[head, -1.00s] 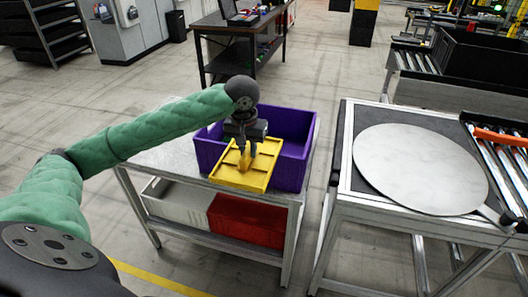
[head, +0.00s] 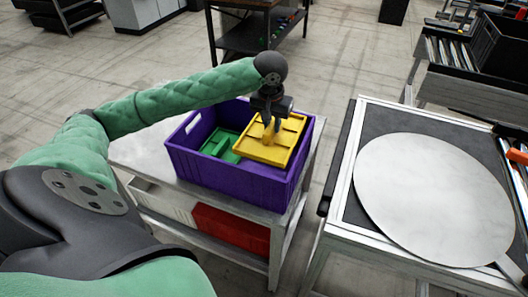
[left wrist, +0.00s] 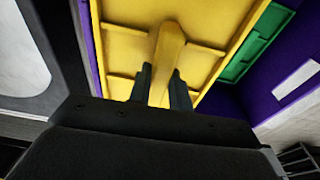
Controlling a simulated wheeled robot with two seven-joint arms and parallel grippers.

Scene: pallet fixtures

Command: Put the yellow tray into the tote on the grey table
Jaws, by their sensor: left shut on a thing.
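The yellow tray (head: 270,140) is over the right half of the purple tote (head: 228,186), near the rim's height. My left gripper (head: 269,122) is shut on the tray's raised middle handle; the left wrist view shows both fingers (left wrist: 163,88) on either side of the handle of the yellow tray (left wrist: 120,50). The tote stands on the grey table (head: 145,155). A green tray (head: 219,144) lies inside the tote at the left, partly hidden by the yellow tray. I cannot tell whether the yellow tray touches anything below. My right gripper is out of view.
A white bin (head: 160,200) and a red bin (head: 232,232) sit on the table's lower shelf. To the right, a separate table holds a large round pale board (head: 430,195). A dark workbench (head: 255,38) stands behind the tote.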

